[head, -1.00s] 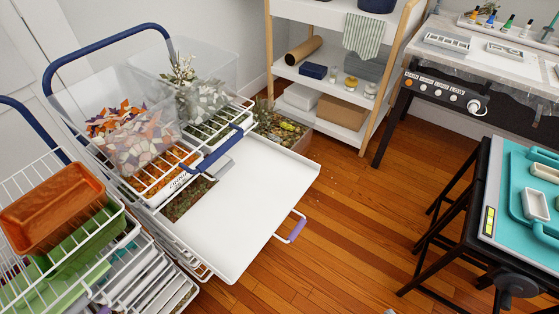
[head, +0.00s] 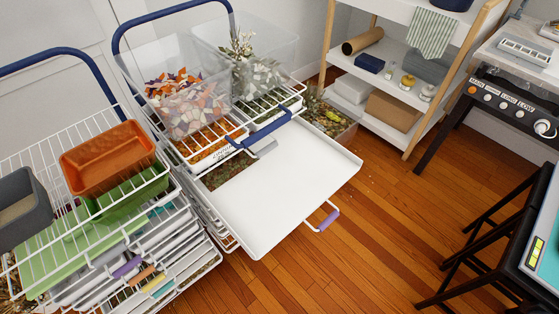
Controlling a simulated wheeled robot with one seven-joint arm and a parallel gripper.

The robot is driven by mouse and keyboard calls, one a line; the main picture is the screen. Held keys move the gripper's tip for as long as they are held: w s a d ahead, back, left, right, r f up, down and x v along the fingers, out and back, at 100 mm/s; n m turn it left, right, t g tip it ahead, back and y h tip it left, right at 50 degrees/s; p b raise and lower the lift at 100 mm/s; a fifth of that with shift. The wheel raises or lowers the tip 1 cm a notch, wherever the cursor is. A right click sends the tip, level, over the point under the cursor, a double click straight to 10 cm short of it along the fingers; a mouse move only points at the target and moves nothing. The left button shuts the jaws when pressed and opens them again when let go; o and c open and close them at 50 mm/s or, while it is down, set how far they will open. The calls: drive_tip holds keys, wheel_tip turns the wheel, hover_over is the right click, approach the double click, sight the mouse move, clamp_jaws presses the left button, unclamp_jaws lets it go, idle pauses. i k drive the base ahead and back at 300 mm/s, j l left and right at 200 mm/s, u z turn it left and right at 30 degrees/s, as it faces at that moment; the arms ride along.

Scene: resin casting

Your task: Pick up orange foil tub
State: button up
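A rectangular orange tub (head: 107,159) sits on the upper left wire rack, tilted a little in the picture, with its open top showing. It rests on or beside a green tray (head: 133,196). A shallow white-edged container with orange bits and a label (head: 211,150) lies in the middle rack, under a clear bin; its label is too small to read. I cannot tell from the pictures which of the two is the foil tub. My gripper is not in view.
A grey tub (head: 22,208) stands left of the orange tub. A clear bin of orange and purple flakes (head: 187,100) stands on the middle rack. A white drawer (head: 285,185) is pulled out over the floor. Black-legged tables (head: 490,240) stand at right; wooden floor lies between.

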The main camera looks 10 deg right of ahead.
sight(99, 165)
drive_tip(key=i+j, duration=0.1)
drive_tip(key=j, duration=0.45)
drive_tip(key=i+j+z, duration=0.1)
drive_tip(key=j, duration=0.95)
drive_tip(key=i+z, duration=0.05)
